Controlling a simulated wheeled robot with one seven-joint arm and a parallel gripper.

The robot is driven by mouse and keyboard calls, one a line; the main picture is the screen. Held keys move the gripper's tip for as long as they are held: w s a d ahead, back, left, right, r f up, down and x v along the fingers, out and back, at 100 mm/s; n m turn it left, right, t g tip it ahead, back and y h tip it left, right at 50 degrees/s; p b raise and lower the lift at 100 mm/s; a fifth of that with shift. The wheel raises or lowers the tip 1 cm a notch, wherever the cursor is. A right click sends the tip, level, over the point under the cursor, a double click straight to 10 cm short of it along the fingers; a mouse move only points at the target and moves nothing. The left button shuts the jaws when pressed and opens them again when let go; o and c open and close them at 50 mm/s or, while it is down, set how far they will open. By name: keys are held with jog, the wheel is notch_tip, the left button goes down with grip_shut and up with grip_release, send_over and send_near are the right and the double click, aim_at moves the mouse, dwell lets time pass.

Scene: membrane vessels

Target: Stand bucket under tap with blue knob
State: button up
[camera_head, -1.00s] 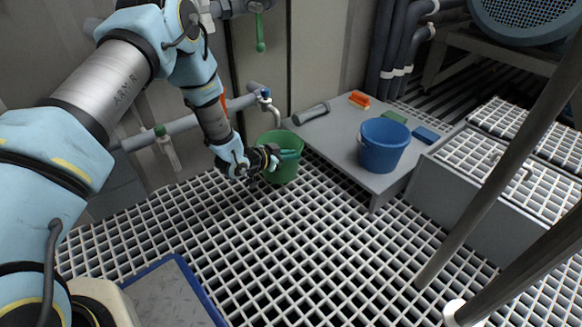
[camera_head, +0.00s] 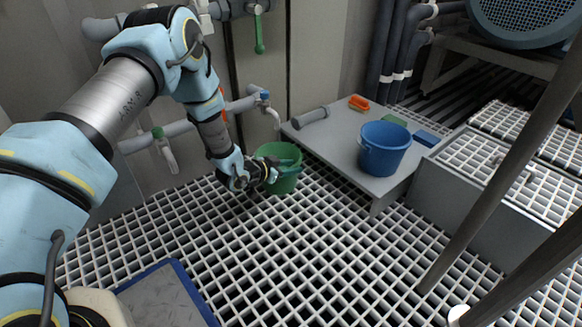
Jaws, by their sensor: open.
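The green bucket (camera_head: 283,184) stands upright, apparently on the floor grating, by the wall. The tap with the blue knob (camera_head: 264,96) is on the wall pipe, and its white spout (camera_head: 275,118) points down just above the bucket's mouth in this view. My gripper (camera_head: 289,168) is at the near side of the green bucket, its teal fingers open and overlapping the bucket's side and rim in the picture. Whether they touch it I cannot tell. The blue bucket (camera_head: 384,158) stands on the low grey platform (camera_head: 340,146).
A tap with a green knob (camera_head: 158,132) is left along the pipe. A green lever (camera_head: 259,36) hangs above. The platform also holds a grey cylinder (camera_head: 310,118), an orange brush (camera_head: 358,103) and green and blue pads.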

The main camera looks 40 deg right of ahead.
jog(key=shift+a+r, duration=0.1)
jog(key=shift+r, duration=0.1)
jog(key=p+v, duration=0.5)
jog(key=v, duration=0.6)
jog(key=shift+a, duration=0.35)
jog(key=shift+r, duration=0.1)
